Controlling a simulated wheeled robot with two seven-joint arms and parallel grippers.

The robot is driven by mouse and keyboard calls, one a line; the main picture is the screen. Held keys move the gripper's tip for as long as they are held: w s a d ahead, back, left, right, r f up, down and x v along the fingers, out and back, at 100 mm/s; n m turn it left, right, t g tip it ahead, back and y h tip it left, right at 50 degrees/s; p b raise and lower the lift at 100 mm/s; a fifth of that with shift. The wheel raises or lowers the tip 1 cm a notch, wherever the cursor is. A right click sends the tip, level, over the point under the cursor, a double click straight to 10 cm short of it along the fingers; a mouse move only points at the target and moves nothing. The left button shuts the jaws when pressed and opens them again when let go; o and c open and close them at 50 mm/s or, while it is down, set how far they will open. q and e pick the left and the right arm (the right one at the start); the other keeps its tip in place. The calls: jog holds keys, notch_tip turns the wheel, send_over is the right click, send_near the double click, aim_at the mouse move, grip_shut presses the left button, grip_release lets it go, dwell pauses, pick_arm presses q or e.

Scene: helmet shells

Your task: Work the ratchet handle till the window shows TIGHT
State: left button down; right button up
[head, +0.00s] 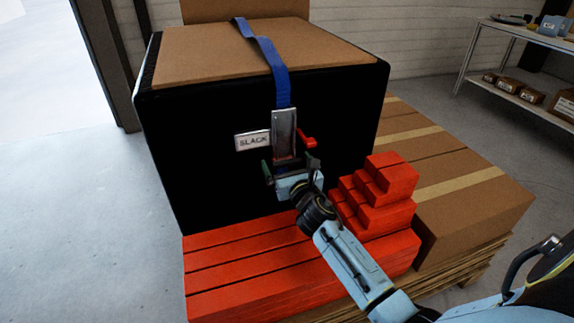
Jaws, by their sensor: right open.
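The ratchet handle (284,133) is a grey metal lever on the front face of a large black crate (190,165). A blue strap (266,58) runs over the crate's top and down to the ratchet. The window (252,140), left of the handle, reads SLACK. A small red part (308,142) sticks out at the handle's right. My right gripper (288,168) is open at the handle's lower end, its fingers on either side of it. Whether the fingers touch the handle I cannot tell. My left gripper is out of view.
Red stepped blocks (392,172) stand right of my right gripper, and red slabs (235,262) lie below the crate. Taped cardboard boxes (470,205) sit on a pallet at the right. A shelf (520,95) stands at the back right. The floor at left is clear.

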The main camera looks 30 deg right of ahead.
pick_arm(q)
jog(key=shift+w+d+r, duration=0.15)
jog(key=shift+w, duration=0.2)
pick_arm(e)
jog(key=shift+w, duration=0.25)
jog(key=shift+c, duration=0.4)
